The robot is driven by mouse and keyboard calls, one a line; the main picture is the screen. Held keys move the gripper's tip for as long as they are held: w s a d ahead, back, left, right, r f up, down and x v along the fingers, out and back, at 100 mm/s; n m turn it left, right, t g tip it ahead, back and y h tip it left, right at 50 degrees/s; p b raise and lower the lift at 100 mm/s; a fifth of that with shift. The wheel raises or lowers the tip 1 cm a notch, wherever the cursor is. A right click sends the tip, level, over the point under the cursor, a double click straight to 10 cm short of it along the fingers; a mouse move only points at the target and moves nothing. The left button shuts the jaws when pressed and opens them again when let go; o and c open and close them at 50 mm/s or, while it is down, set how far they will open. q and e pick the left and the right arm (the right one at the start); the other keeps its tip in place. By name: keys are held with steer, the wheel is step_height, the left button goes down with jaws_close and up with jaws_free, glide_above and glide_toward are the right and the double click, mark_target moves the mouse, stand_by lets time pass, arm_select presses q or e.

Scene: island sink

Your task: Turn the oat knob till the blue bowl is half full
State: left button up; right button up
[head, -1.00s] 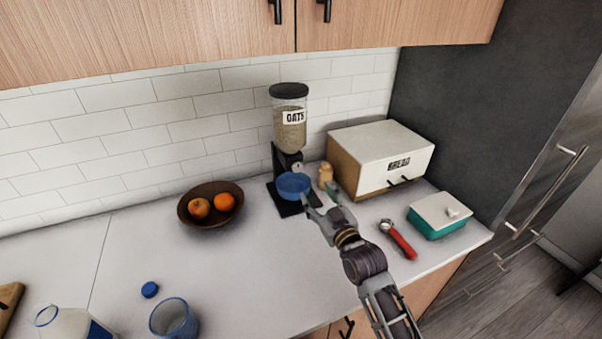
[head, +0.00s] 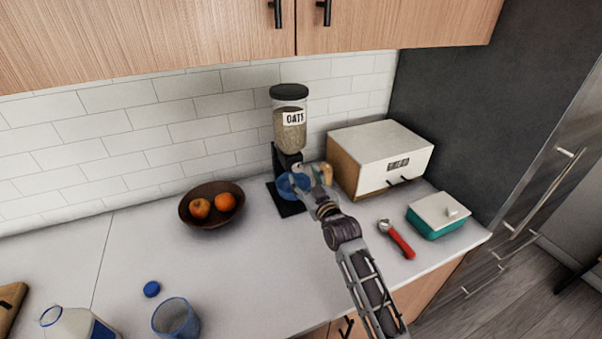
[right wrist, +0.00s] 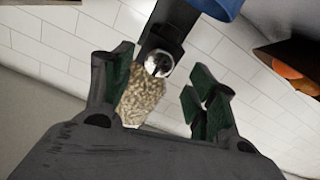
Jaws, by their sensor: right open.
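The oat dispenser (head: 290,132), a clear hopper of oats with a black lid and black stand, stands against the tiled wall. The blue bowl (head: 287,186) sits under its spout, partly covered by my right gripper; I cannot tell how much is in it. My right gripper (head: 312,173) is open at the dispenser's front right side. In the right wrist view, turned over, the pale knob (right wrist: 158,63) shows between the open fingers (right wrist: 162,88), with the oats behind and the blue bowl's edge (right wrist: 220,6) at the top. Contact with the knob is not clear. My left gripper is out of view.
A fruit bowl (head: 190,220) is left. A red-handled tool (head: 401,243) and teal butter dish (head: 436,222) lie front right. A glass (head: 175,318) and jug (head: 75,325) are front left.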

mark_target(298, 169)
steer(key=shift+x, duration=1.8)
steer(key=c, duration=1)
steer(key=shift+c, duration=0.2)
steer(key=shift+m+p, duration=0.4)
steer(key=shift+p, duration=0.05)
